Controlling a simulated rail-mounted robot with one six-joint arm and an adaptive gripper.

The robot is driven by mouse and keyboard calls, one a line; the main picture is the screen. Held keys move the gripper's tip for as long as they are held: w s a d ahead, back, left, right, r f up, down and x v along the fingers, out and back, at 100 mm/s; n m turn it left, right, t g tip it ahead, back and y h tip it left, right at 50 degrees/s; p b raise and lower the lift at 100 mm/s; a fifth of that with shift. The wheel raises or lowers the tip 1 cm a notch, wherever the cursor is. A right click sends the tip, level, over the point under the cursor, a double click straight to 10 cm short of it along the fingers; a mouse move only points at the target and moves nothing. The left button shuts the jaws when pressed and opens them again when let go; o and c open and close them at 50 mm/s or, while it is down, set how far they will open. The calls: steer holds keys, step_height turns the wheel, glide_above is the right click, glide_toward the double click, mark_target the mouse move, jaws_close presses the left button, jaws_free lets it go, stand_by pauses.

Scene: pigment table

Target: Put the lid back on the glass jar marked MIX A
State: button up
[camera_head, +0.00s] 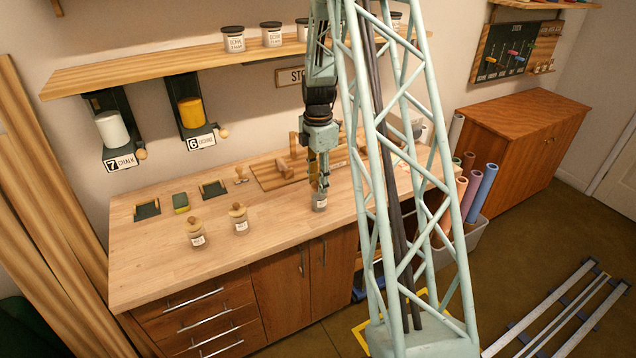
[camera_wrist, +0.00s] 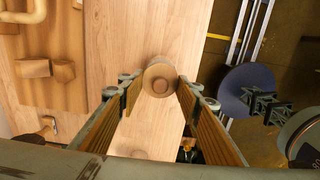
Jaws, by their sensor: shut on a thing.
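My gripper (camera_head: 320,186) is over the front right part of the wooden worktop, pointing down. In the wrist view its two fingers (camera_wrist: 160,92) are closed on a round wooden lid with a knob (camera_wrist: 160,77). A small glass jar (camera_head: 319,204) with a pale label stands upright directly below the fingers in the head view. Its label is too small to read, and I cannot tell whether the lid touches its rim. Two more glass jars, a left one (camera_head: 195,236) and a right one (camera_head: 239,220), stand to the left with wooden lids on.
A wooden board with blocks (camera_head: 268,178) lies behind my gripper. A shelf (camera_head: 150,75) with lidded containers hangs above. The worktop's front edge is close to the jar. The front left worktop is free.

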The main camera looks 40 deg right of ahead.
steer(key=o, duration=0.7)
steer(key=shift+o, duration=0.3)
steer(key=o, duration=0.5)
steer(key=shift+c, duration=0.2)
steer(key=shift+r, duration=0.25)
steer(key=shift+r+p, duration=1.35)
steer(key=shift+r, duration=1.95)
jaws_close()
